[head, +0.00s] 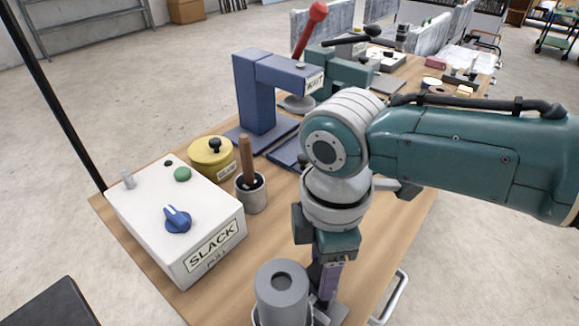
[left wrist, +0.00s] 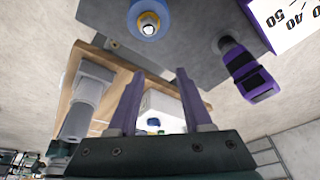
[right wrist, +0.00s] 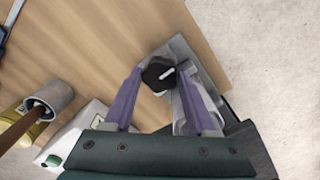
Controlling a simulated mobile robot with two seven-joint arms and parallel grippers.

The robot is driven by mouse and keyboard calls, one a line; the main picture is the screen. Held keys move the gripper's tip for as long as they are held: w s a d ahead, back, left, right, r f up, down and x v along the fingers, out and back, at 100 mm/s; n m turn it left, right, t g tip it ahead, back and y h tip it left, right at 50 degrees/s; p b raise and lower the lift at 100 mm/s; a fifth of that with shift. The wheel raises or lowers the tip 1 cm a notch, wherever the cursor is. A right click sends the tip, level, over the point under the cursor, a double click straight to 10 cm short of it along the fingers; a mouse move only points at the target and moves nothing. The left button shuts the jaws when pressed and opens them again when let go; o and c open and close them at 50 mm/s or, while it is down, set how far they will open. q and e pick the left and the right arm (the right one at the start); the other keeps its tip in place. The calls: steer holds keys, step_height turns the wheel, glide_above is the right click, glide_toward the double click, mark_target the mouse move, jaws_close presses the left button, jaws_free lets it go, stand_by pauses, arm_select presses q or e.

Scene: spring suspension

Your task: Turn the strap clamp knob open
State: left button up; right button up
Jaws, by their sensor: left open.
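The knob (right wrist: 158,74) is black with a white bar mark, on a grey metal clamp fixture (right wrist: 181,48) at the table's edge in the right wrist view. My right gripper (right wrist: 159,71) is open, with its purple fingertips on either side of the knob; I see no clear contact. In the head view my right gripper (head: 328,280) points down at the table's near edge, and the knob cannot be made out there. My left gripper (left wrist: 159,72) is open and empty in the left wrist view, and is not in the head view.
A white SLACK box (head: 140,205) with a blue dial stands left on the wooden table (head: 262,238). A cup (head: 251,196) with a wooden handle and a yellow pot (head: 211,160) are beside it. A grey cylinder (head: 282,292) stands close left of my right gripper. A blue press (head: 255,95) is behind.

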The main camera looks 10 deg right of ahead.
steer(key=shift+o, duration=0.6)
steer(key=shift+r, duration=0.1)
steer(key=shift+r, duration=0.35)
step_height(320, 180, up, 9)
steer(key=p, duration=0.2)
